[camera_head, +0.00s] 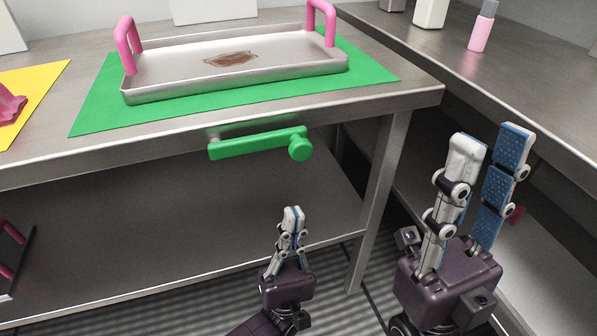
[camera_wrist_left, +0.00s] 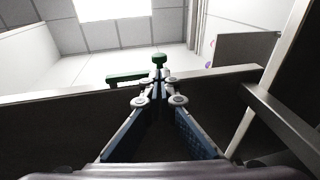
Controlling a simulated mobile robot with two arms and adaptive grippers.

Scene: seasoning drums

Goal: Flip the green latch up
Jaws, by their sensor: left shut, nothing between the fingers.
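The green latch (camera_head: 258,144) is a bar with a round knob at its right end, mounted on the front edge of the metal table. It lies nearly level, its right end slightly higher. My left gripper (camera_head: 292,210) is shut and empty, below the knob and pointing up. In the left wrist view the latch (camera_wrist_left: 128,76) shows beyond the closed fingertips (camera_wrist_left: 160,82), with the knob just above them; I cannot tell whether they touch. My right gripper (camera_head: 488,140) is open and empty at the right, away from the latch.
A metal tray (camera_head: 240,90) with pink handles and a brown stain stands on a green mat (camera_head: 95,110) above the latch. A yellow mat (camera_head: 50,85) lies at the left. A table leg (camera_head: 380,200) stands right of the latch. A side counter (camera_head: 530,100) holds a pink-and-grey bottle (camera_head: 481,30).

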